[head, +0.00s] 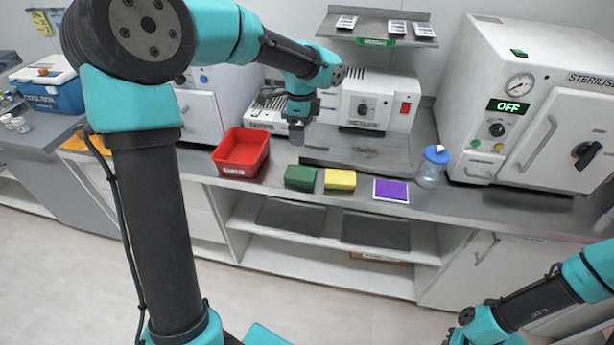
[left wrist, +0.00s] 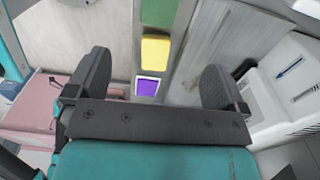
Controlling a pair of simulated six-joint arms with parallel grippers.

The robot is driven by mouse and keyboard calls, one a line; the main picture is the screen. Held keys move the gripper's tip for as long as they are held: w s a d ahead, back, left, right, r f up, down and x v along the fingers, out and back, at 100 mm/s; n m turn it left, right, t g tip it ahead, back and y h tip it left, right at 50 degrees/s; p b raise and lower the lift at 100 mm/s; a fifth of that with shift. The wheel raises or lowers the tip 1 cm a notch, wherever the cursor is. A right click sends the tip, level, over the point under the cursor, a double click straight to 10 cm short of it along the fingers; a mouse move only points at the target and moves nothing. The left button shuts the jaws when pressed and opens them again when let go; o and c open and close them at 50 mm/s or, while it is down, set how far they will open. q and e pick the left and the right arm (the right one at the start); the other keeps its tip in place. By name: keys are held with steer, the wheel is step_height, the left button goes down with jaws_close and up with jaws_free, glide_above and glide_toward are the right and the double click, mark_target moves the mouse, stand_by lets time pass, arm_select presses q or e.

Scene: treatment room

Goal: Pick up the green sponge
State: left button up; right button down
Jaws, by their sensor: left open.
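The green sponge (head: 300,177) lies on the grey counter near its front edge, between the red bin and the yellow sponge. It also shows at the top edge of the left wrist view (left wrist: 158,12), partly cut off. My left gripper (head: 297,138) hangs above and just behind the green sponge in the head view, not touching it. In the left wrist view my left gripper (left wrist: 156,62) has its two fingers wide apart with nothing between them. My right arm enters at the lower right of the head view; its gripper is not visible.
The yellow sponge (head: 340,180) and a purple pad (head: 391,190) lie in a row to the right. A red bin (head: 241,153) stands at left, a blue-capped jar (head: 432,166) at right. A raised metal stand (head: 355,153), machines and a steriliser (head: 520,95) are behind.

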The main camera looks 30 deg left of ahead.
arm_select(q)
steer(key=shift+a+r, duration=0.1)
steer(key=shift+a, duration=0.05)
glide_above(300, 173)
steer(key=f, duration=1.2)
steer(key=shift+w+d+f, duration=0.1)
steer(key=shift+w+d, duration=0.1)
steer(key=shift+w, duration=0.05)
steer(key=shift+s+a+f, duration=0.15)
steer(key=shift+f, duration=2.45)
steer(key=c, duration=1.1)
steer(key=shift+o, duration=0.2)
